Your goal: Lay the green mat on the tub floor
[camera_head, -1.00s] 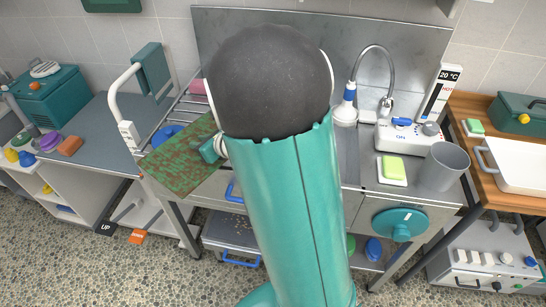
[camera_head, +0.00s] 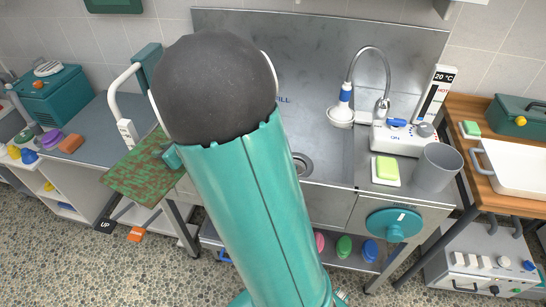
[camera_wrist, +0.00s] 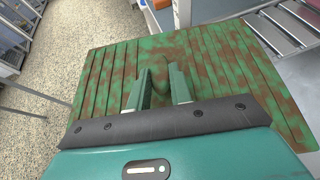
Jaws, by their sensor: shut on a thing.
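The green mat (camera_head: 145,172), blotched with reddish brown, hangs out to the left of the steel tub (camera_head: 328,140). It is tilted and above the floor. In the wrist view the ribbed mat (camera_wrist: 225,70) spreads out under and beyond my fingers. My gripper (camera_wrist: 163,88) is shut on the mat, with a raised fold between the two fingers. In the head view only a small teal part of the gripper shows at the mat's right edge; my arm hides the rest. The tub's drain (camera_head: 302,164) is bare, and my arm covers the tub's left part.
A tap with a hose (camera_head: 384,100) stands at the tub's back right. A control box (camera_head: 402,138), a green-yellow sponge (camera_head: 387,170) and a grey cup (camera_head: 437,167) sit on the right ledge. A white rail (camera_head: 122,105) rises behind the mat.

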